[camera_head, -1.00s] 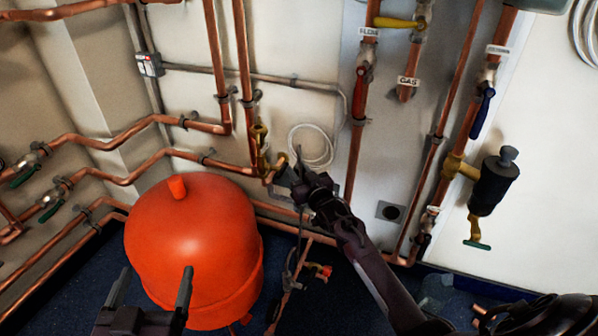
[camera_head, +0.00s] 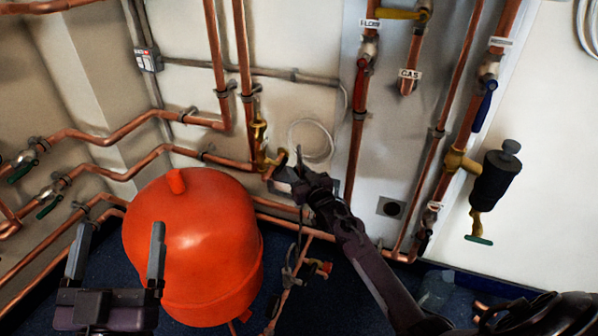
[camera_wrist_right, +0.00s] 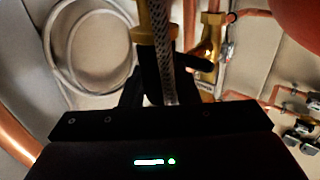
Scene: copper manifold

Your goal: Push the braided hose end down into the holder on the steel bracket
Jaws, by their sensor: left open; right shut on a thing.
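My right gripper (camera_head: 297,177) is at the wall beside the lower brass fittings, right of the red tank. In the right wrist view its dark fingers (camera_wrist_right: 160,88) are shut on the braided hose (camera_wrist_right: 160,45), a silvery woven line running up between them. A brass piece (camera_wrist_right: 144,30) is close behind the hose; I cannot tell whether they touch. In the head view the gripper covers the hose end, and I cannot clearly make out the steel bracket or its holder. My left gripper (camera_head: 119,232) is open and empty, in front of the red tank's left side.
The red tank (camera_head: 195,240) fills the lower left. Copper pipes (camera_head: 215,60) and a brass valve (camera_head: 261,140) line the wall around my right gripper. A coiled white cable (camera_head: 312,140) hangs behind it. A black-bodied fitting (camera_head: 495,180) projects at the right.

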